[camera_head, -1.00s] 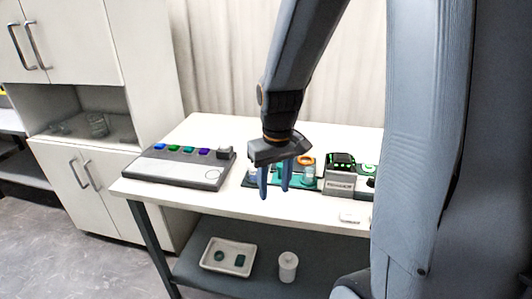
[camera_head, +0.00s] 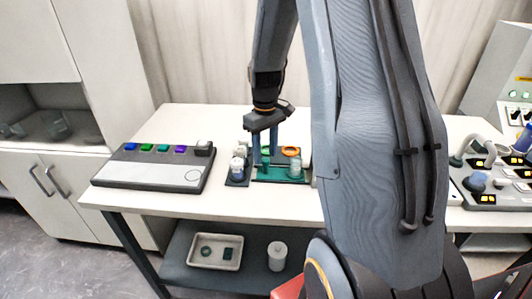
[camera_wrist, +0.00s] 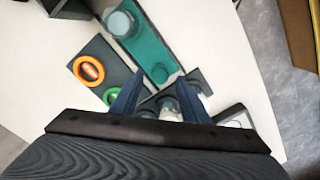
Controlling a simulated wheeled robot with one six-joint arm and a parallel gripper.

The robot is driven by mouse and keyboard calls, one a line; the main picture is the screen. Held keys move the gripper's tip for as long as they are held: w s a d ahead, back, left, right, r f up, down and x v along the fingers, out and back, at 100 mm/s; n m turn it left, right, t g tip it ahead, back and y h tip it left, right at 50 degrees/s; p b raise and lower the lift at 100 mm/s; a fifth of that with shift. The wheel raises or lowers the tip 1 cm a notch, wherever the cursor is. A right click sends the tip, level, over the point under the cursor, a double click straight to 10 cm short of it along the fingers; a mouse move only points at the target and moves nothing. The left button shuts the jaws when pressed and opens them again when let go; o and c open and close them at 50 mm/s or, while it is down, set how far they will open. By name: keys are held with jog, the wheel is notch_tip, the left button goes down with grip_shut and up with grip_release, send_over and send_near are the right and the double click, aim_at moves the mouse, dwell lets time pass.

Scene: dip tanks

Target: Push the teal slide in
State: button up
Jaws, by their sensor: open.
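The teal slide (camera_head: 283,179) is a flat teal strip on the table, at the front of a small dark station, with a clear jar (camera_head: 295,168) on it. In the wrist view the slide (camera_wrist: 153,48) runs from upper left towards the space between my fingers, with the jar (camera_wrist: 121,23) at its far end. My gripper (camera_head: 265,158) is open and points down at the slide's left end. In the wrist view my gripper (camera_wrist: 160,80) has its fingers apart, with nothing clearly held. Whether a finger touches the slide I cannot tell.
An orange ring (camera_head: 291,150) stands behind the slide; a green ring (camera_wrist: 112,96) is close to one finger. Pale bottles (camera_head: 238,165) stand left of the slide. A grey panel with coloured buttons (camera_head: 150,167) lies further left. My arm hides the table to the right.

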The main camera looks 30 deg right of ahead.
jog(key=shift+f, duration=0.8)
jog(key=shift+c, duration=0.3)
